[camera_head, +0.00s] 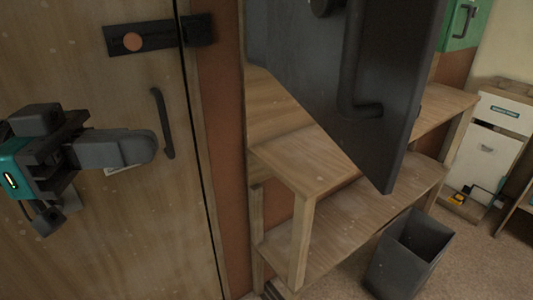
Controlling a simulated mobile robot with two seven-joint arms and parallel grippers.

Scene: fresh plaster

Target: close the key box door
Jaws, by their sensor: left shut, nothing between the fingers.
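A dark grey door panel (300,70) with a bent dark handle (361,95) hangs large and close in the upper middle of the head view. It looks like the key box door, standing swung out from the wall; its top is cut off by the frame. The box body behind it cannot be made out. My left gripper (148,149) is at the left, in front of a wooden door. It is shut and empty, well to the left of the grey panel and apart from it. My right gripper is not in view.
The wooden door (90,240) has a dark latch plate (150,36) and a pull handle (162,123) close to my left gripper. A wooden shelf unit (305,175) stands below the grey panel. A grey bin (390,262) is on the floor. A green cabinet (462,25) is at upper right.

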